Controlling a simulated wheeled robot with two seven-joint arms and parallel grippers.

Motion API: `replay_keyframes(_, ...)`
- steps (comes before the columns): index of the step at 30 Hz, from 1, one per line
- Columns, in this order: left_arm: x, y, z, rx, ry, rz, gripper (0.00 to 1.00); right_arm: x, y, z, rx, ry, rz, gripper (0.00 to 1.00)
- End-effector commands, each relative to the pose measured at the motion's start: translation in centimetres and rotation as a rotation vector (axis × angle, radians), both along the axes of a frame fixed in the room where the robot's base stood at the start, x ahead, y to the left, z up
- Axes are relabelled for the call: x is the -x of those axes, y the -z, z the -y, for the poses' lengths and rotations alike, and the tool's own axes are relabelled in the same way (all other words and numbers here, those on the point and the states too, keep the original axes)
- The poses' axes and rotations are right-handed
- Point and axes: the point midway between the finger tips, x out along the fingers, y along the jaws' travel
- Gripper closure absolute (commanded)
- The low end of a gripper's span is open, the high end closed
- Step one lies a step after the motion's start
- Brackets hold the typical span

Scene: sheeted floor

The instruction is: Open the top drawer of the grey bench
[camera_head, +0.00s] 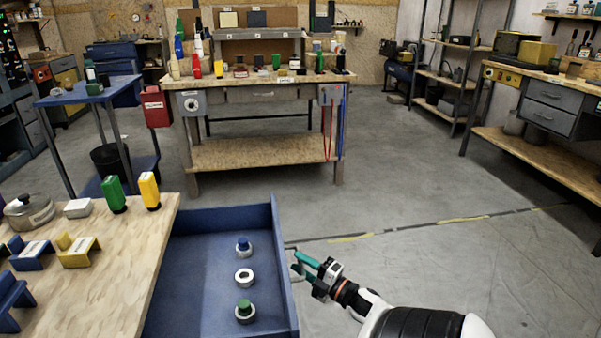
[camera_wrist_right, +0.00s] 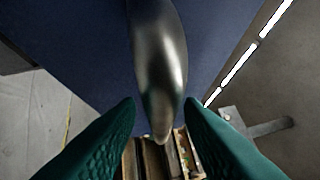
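A blue drawer (camera_head: 209,278) stands pulled out from under the wood-topped bench (camera_head: 110,262) at lower left. Its inside and front panel look blue, not grey. My right gripper (camera_head: 297,262) is at the outer side of the drawer front. In the right wrist view, a rounded metal handle (camera_wrist_right: 160,60) on the blue front runs between the teal fingertips (camera_wrist_right: 162,103). The fingertips lie close against both sides of the handle. My left gripper is out of view.
Inside the drawer are a blue-topped piece (camera_head: 243,247), a white ring (camera_head: 244,276) and a green-topped piece (camera_head: 245,311). Green (camera_head: 114,194) and yellow (camera_head: 149,191) blocks stand on the bench top. The floor (camera_head: 400,255) right of the drawer is clear.

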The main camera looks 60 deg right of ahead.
Motion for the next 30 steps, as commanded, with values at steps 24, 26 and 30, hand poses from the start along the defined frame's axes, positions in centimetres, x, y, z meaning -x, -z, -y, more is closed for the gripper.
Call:
replay_keyframes(24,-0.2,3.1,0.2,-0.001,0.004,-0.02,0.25,11.2,1.6,-1.0,0.0,0.001,-0.002,0.66)
replay_keyframes(26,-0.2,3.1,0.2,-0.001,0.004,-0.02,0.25,11.2,1.6,-1.0,0.0,0.001,-0.002,0.66)
replay_keyframes(30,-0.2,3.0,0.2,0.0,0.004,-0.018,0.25,11.2,1.6,-1.0,0.0,0.001,-0.002,0.66)
